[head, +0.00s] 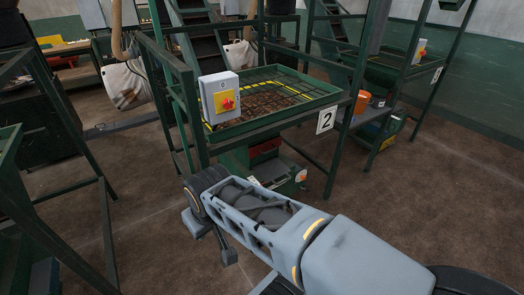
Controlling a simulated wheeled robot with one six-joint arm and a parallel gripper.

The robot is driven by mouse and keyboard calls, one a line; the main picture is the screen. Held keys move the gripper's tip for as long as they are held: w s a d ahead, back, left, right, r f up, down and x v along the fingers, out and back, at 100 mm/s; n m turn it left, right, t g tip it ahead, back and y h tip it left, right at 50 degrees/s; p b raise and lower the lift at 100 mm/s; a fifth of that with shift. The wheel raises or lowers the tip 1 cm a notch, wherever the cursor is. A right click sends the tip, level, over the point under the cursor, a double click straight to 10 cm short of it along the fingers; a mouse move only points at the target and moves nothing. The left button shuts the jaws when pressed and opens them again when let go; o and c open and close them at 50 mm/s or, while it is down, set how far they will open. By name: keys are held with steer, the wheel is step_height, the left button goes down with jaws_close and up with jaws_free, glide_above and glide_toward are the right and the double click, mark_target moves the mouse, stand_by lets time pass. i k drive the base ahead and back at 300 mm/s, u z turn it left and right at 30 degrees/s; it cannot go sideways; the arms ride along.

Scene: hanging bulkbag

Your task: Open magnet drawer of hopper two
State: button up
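Hopper two (318,99) is a green framed hopper with a mesh-covered top over brown material. A white plate with a black number 2 (326,120) hangs at its front right corner. Under it is a green box-like unit (286,174) with a reddish part above and a small label on its side. Which part of it is the magnet drawer I cannot tell, as my arm covers its lower left. My gripper (212,240) is in front of and below the hopper, its two fingers apart with nothing seen between them.
A grey switch box with a red knob on yellow (222,98) is on the hopper's left post. Another hopper frame (395,80) stands right, with an orange bucket (361,102) near it. Green posts (70,120) rise at left. Brown floor is clear at right.

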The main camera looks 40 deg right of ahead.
mark_target(271, 145)
steer(key=u, duration=0.7)
steer(key=k, duration=0.15)
steer(key=z, duration=1.65)
steer(key=i, duration=1.3)
steer(key=z, duration=0.55)
